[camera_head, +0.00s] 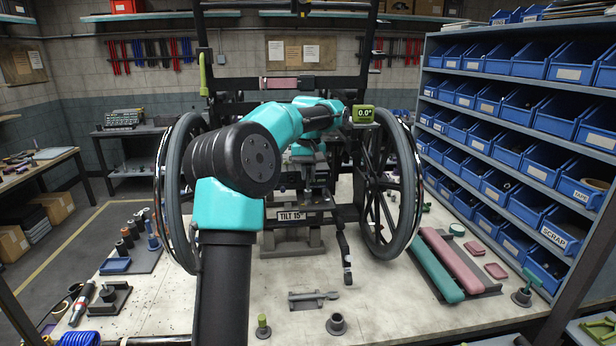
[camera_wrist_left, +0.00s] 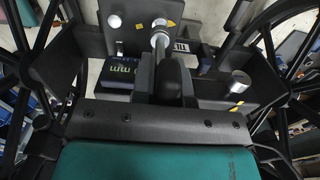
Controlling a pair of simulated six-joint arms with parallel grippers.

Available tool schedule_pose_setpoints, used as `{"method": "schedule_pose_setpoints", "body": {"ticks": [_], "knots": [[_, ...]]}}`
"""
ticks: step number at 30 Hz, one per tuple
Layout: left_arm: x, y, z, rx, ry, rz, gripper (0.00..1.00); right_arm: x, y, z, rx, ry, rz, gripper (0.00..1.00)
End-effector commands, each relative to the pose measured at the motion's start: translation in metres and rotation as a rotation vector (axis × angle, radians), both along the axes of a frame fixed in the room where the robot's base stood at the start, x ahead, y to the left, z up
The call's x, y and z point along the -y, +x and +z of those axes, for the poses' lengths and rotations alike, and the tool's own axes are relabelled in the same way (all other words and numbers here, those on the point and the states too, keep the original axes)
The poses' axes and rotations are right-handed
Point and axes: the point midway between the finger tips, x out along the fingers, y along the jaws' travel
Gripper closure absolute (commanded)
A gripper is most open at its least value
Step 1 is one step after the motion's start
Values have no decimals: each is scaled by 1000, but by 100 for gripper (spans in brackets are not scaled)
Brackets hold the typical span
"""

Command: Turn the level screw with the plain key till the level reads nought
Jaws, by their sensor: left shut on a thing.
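The level (camera_head: 363,115) is a small green box on the wheelchair frame, and its display reads 0.0°. My left arm reaches up over the wheelchair and hides much of its middle in the head view. In the left wrist view my left gripper (camera_wrist_left: 167,84) shows as dark fingers low in the middle. It is shut on what looks like the plain key (camera_wrist_left: 160,36), a silver shaft pointing away from the fingers. I cannot tell how its tip meets the level screw. A plate marked TILT 15° (camera_head: 303,215) sits below. My right gripper is out of view.
Wheels (camera_head: 392,190) stand on both sides of the frame. On the bench (camera_head: 400,310) lie a grey wrench-like tool (camera_head: 313,297), a grey socket-like piece (camera_head: 336,324), and teal and pink pads (camera_head: 437,265). Blue bins (camera_head: 515,190) fill the right shelf. The front bench has free room.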

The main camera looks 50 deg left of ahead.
Motion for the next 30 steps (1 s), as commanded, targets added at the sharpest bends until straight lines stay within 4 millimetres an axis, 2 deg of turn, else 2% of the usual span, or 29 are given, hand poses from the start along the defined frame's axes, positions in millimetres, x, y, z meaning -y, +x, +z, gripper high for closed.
{"method": "schedule_pose_setpoints", "body": {"ticks": [14, 30], "knots": [[0, 0, 4, 0, 0, 0, 100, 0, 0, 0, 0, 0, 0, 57], [0, 1, 36, 1, 0, 0, 100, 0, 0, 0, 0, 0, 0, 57]]}}
